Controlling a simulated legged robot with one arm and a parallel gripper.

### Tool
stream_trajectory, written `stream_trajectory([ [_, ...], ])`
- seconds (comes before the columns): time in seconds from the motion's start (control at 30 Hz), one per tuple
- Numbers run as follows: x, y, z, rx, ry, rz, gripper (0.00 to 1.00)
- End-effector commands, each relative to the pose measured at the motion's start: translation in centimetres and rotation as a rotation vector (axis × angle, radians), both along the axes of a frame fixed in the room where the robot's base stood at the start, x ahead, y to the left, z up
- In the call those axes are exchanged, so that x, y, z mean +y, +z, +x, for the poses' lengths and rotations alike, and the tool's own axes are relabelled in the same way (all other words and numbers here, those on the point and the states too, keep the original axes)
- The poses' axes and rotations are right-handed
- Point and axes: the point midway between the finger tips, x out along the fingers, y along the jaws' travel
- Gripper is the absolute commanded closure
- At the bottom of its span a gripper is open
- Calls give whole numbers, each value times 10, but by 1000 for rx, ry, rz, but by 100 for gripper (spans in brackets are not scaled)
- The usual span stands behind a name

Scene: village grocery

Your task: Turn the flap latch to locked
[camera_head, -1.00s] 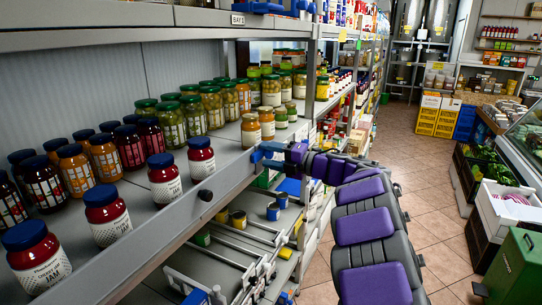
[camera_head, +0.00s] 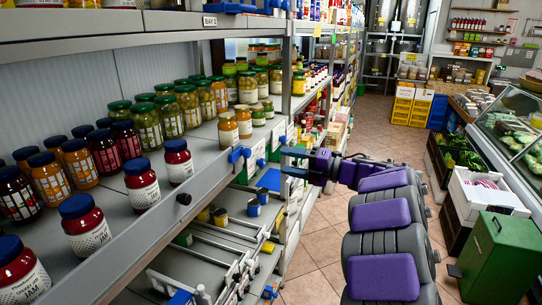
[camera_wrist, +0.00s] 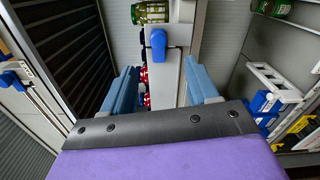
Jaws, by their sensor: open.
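A small blue latch handle (camera_head: 238,154) sits on the front edge of the jar shelf, near the end of its grey rail. In the wrist view the latch (camera_wrist: 158,45) shows upright on a pale grey bar, ahead of my fingers and roughly midway between them. I cannot tell whether it stands at locked. My gripper (camera_head: 284,162) is open, its two blue fingers spread to the right of the latch in the head view. In the wrist view my gripper (camera_wrist: 160,80) shows nothing held, with a gap to the latch.
Jars of jam (camera_head: 83,226) and pickles (camera_head: 145,123) stand on the shelf left of the latch. A black knob (camera_head: 183,198) is on the rail. Lower shelves hold small tins (camera_head: 220,217). The tiled aisle (camera_head: 322,250) is open; a green bin (camera_head: 497,255) stands at right.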

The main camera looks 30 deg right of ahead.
Motion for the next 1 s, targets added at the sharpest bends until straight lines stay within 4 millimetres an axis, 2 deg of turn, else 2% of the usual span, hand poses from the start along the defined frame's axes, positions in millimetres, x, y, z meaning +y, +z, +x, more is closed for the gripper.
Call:
stream_trajectory([
  [0.13,-17,0,-19,2,-5,-1,41],
  [0.33,-25,-1,-32,3,0,0,41],
  [1.0,-26,1,-29,3,-17,-1,41],
])
